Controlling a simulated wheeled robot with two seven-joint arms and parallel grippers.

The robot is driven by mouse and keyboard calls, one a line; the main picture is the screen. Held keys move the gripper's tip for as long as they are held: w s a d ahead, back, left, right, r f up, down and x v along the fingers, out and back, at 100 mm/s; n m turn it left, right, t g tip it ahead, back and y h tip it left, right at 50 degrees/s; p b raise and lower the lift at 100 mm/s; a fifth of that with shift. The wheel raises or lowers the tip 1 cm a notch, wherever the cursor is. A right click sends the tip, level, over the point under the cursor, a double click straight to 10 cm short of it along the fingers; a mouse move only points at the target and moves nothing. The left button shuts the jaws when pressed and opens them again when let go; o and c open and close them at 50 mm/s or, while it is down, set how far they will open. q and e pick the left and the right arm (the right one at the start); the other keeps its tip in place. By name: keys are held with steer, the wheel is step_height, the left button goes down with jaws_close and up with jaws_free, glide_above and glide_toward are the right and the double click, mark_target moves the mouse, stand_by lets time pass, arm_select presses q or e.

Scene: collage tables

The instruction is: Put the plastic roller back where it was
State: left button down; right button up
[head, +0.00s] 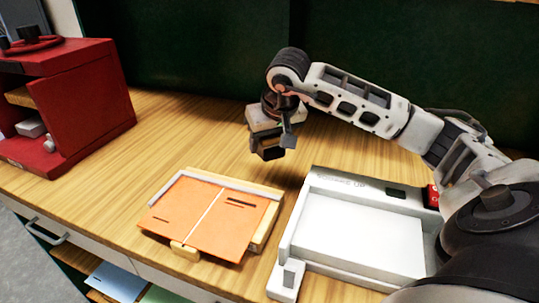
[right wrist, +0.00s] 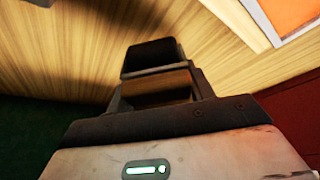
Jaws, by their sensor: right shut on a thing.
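My right gripper (head: 268,150) hangs above the wooden table (head: 200,125), behind the orange board and the white tray-like machine. It is shut on a small dark thing, which I take to be the plastic roller; the fingers hide most of it, and its shape is hard to make out. In the right wrist view the gripper (right wrist: 155,60) shows dark fingers with a brownish band between them, over bare wood grain. My left gripper is not in view.
An orange sheet (head: 188,215) lies on a wooden board in front. A white machine (head: 360,240) with a raised rim stands at right, a red open cabinet (head: 105,85) at far left. A dark green wall (head: 200,50) closes the back. Table around the gripper is clear.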

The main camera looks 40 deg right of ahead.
steer(key=f, duration=0.1)
steer(key=w+d+f, duration=0.2)
steer(key=shift+f, duration=0.1)
step_height(320, 180, down, 3)
steer(key=shift+f+p, duration=0.2)
steer(key=shift+p, duration=0.35)
steer(key=shift+w, duration=0.1)
steer(key=shift+f, duration=0.1)
